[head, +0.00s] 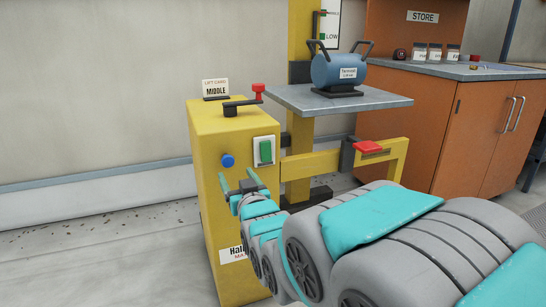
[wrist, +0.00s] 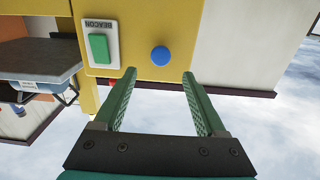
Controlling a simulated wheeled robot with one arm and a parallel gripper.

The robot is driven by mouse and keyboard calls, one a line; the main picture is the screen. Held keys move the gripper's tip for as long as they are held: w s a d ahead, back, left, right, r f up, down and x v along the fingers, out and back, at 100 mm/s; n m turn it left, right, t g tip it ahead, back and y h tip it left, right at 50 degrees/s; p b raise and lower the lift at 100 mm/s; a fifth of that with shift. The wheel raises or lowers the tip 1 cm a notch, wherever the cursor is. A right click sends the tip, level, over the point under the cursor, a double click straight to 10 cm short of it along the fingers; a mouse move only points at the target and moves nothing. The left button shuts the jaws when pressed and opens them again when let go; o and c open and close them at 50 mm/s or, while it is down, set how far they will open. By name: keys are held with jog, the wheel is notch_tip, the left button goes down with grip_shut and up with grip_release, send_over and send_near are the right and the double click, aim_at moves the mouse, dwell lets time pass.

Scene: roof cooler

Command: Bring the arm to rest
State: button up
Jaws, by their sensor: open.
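My gripper (head: 238,180) is open in the head view, with its green fingers apart in front of the yellow box (head: 206,206). In the wrist view my gripper (wrist: 158,74) has nothing between its fingers. That view shows the yellow box (wrist: 140,20) upside down. A blue round button (head: 228,161) is on the box face, just above the gripper in the head view. It also shows beyond the fingertips in the wrist view (wrist: 160,56). My arm runs from the lower right toward the box.
A green switch (head: 265,151) is on the box, labelled BEACON in the wrist view. A red-knobbed lever (head: 258,92) and a MIDDLE sign (head: 215,88) are on top. A grey platform (head: 385,102) bears a blue tank (head: 338,70). A red pad (head: 368,147) and orange cabinet (head: 425,120) are right.

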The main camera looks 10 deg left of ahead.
jog(key=s+d+f+m+g+h+p, duration=0.1)
jog(key=s+d+f+g+h+p, duration=0.2)
jog(key=d, duration=0.5)
jog(key=s+d+f+m+g+h, duration=0.1)
jog(key=s+d+f+g+h, duration=0.2)
jog(key=d, duration=0.5)
jog(key=s+d+f+m+g+h+p, duration=0.1)
jog(key=s+d+f+m+g+p, duration=0.15)
jog(key=s+d, duration=0.4)
jog(key=s+d+m+g+h+p, duration=0.1)
jog(key=s+d+g, duration=0.3)
jog(key=s, duration=0.8)
jog(key=s+d+g+h+p, duration=0.1)
jog(key=s+d+g, duration=0.3)
jog(key=s+d, duration=0.4)
jog(key=s, duration=0.5)
jog(key=shift+s+d+f+m+g, duration=0.15)
jog(key=shift+d+f+m+g, duration=0.1)
jog(key=shift+m+g, duration=0.1)
